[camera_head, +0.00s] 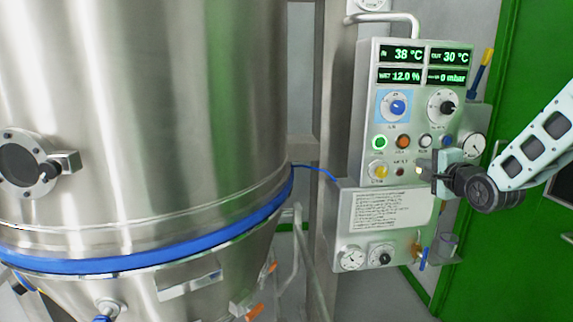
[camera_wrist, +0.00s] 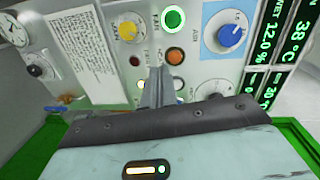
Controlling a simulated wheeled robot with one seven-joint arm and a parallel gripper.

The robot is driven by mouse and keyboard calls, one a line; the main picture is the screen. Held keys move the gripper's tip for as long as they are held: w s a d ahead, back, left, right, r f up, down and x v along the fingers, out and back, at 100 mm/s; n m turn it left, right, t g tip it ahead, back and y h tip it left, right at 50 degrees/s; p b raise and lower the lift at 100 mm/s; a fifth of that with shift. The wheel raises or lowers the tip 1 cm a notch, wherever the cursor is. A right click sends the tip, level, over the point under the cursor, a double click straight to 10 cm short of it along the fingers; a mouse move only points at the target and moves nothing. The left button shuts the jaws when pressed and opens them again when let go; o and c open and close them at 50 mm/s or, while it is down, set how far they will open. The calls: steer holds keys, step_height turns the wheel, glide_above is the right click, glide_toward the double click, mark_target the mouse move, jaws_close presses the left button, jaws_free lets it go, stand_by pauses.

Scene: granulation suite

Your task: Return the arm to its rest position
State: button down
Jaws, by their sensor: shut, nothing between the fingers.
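My gripper (camera_head: 424,172) is at the lower right of the control panel (camera_head: 367,122), reaching in from the right side of the head view. Its fingers (camera_wrist: 158,88) are shut and empty, pointing at the panel's lower row of buttons. I cannot tell whether the fingertips touch the panel. In the wrist view the fingers and the gripper's body cover part of the button area. A lit green button (camera_head: 380,142) and an orange button (camera_head: 403,142) lie to the left of the gripper. A yellow knob (camera_head: 379,171) sits below the green button.
A large steel vessel (camera_head: 150,110) with a blue band (camera_head: 150,262) fills the left. The panel's displays (camera_head: 407,54) are lit. A printed sheet (camera_head: 393,211) and gauges (camera_head: 352,259) are lower down. A clear cup (camera_head: 447,247) hangs below my gripper. A green door (camera_head: 525,60) stands at the right.

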steer(key=s+a+f+n+g+y, duration=0.1)
steer(key=s+a+f+n+g, duration=0.4)
steer(key=s+a, duration=0.5)
steer(key=s+a+f+n+g+y, duration=0.15)
steer(key=s+a+n+g, duration=0.25)
steer(key=s+a+n, duration=0.65)
steer(key=s+a+f+n+g+h, duration=0.1)
steer(key=s+a+n+g, duration=0.2)
steer(key=s, duration=0.8)
steer(key=s+a+f+n+g+h, duration=0.2)
steer(key=s+a+n+g, duration=0.1)
steer(key=s, duration=0.7)
steer(key=shift+s+n+g, duration=0.4)
steer(key=shift+n+g, duration=0.5)
steer(key=shift+n, duration=0.25)
